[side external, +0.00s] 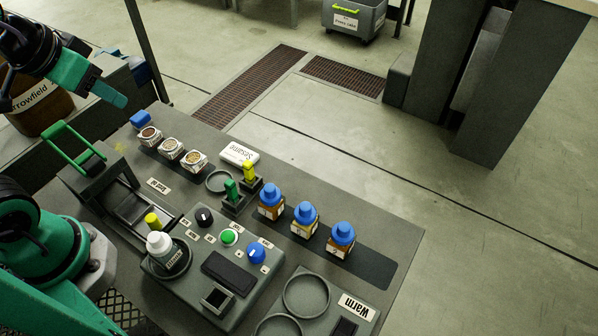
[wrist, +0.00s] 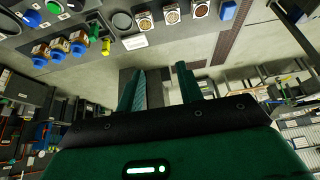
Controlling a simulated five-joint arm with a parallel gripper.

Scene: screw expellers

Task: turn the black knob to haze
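The black knob (side external: 204,217) has a light pointer mark and sits on the raised grey control panel (side external: 262,289), left of a green button (side external: 229,237) and a blue knob (side external: 256,252). Small white labels lie around it, too small to read, so I cannot tell which is haze. My gripper (side external: 108,92) is at the upper left in the side view, above the bench's far left end and well away from the knob. In the wrist view my gripper (wrist: 160,85) has its two green fingers apart with nothing between them.
Several blue-capped bottles (side external: 305,219), green and yellow levers (side external: 233,193) and sample jars (side external: 171,149) stand on the bench. A green-handled press (side external: 72,144) is near my arm. The space above the bench is clear.

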